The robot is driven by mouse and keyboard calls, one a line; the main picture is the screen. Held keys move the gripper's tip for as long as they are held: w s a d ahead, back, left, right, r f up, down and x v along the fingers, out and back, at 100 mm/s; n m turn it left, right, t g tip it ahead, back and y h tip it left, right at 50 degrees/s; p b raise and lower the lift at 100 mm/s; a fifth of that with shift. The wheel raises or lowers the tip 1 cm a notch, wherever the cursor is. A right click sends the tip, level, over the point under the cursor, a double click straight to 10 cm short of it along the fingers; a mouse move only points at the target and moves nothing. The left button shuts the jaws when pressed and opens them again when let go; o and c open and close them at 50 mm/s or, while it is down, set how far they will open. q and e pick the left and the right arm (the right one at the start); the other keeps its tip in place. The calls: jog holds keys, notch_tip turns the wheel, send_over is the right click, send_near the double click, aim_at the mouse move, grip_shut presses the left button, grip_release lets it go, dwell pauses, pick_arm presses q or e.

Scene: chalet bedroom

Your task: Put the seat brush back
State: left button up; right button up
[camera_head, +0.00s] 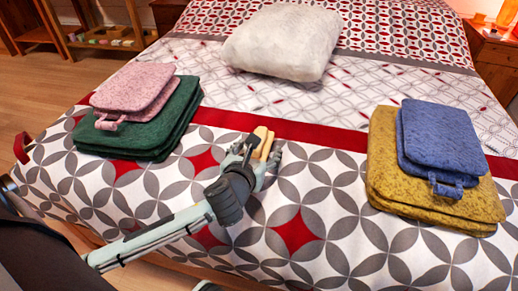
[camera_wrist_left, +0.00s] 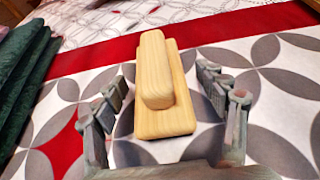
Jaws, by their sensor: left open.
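The seat brush (camera_head: 264,140), a pale wooden block with a raised rounded grip, lies on the patterned bed cover near the red stripe. It shows in full length in the left wrist view (camera_wrist_left: 158,75), grip side up; no bristles are visible. My left gripper (camera_head: 256,158) is open over the brush's near end. In the left wrist view its fingers (camera_wrist_left: 168,112) stand on both sides of the brush, with gaps between them and the wood.
Pink cushions (camera_head: 134,86) lie on green cushions (camera_head: 150,132) at left. Blue cushions (camera_head: 437,139) lie on mustard cushions (camera_head: 390,185) at right. A white pillow (camera_head: 284,42) lies behind the brush. A wooden shelf (camera_head: 105,35) stands back left.

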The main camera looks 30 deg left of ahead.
pick_arm(q)
jog(key=shift+w+a+f, duration=0.15)
jog(key=shift+w+f, duration=0.15)
jog(key=shift+w, duration=0.3)
jog(key=c, duration=1.3)
jog(key=shift+r, duration=0.15)
